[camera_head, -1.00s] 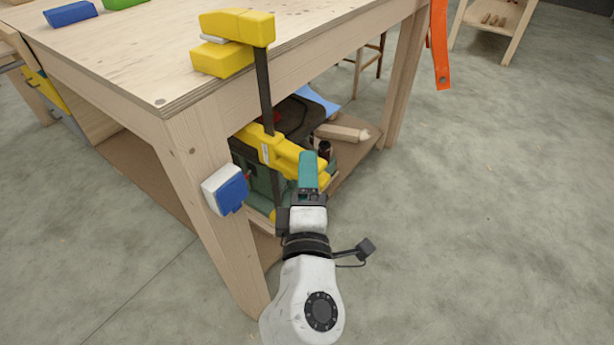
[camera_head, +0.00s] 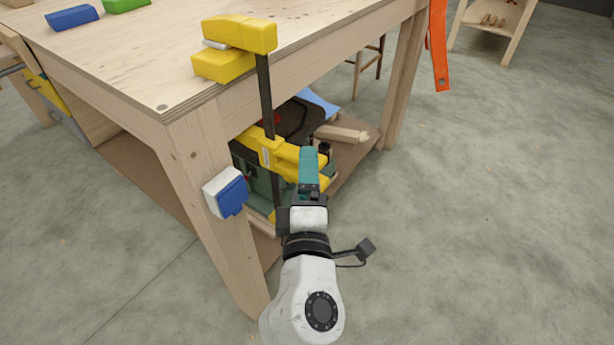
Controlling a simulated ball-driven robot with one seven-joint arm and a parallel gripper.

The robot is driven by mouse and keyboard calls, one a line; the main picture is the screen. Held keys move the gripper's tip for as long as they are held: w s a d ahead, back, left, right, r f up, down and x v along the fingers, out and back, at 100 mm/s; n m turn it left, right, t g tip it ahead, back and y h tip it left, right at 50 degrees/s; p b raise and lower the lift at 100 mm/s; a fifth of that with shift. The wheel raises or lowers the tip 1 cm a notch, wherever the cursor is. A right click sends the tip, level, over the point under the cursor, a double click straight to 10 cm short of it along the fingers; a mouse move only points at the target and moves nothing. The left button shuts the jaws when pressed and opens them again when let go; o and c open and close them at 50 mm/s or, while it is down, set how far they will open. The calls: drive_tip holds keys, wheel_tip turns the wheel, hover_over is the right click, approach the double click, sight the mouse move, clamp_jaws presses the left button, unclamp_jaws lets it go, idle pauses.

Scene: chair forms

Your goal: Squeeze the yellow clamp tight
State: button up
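The yellow clamp (camera_head: 240,35) hangs at the near edge of the wooden workbench (camera_head: 140,75). Its upper yellow jaw lies on the bench top, and its dark bar runs down past the edge. The clamp's lower yellow body and handle (camera_head: 275,150) sit below the bench top. My gripper (camera_head: 309,165), with teal fingers, is at the right end of that handle, overlapping it in the picture. The fingers line up with the view, so the gap between them and any contact with the handle cannot be told.
A blue block (camera_head: 71,17) and a green block (camera_head: 125,4) lie on the bench top. A blue and white box (camera_head: 225,192) is fixed on the near bench leg. A lower shelf holds a dark case. An orange strip (camera_head: 439,45) hangs at right. The floor at right is clear.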

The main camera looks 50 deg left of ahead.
drive_tip(key=shift+a, duration=0.15)
drive_tip(key=shift+w+a+f+b, duration=0.1)
drive_tip(key=shift+w+a+b, duration=0.1)
drive_tip(key=shift+a+b, duration=0.3)
drive_tip(key=shift+c, duration=0.2)
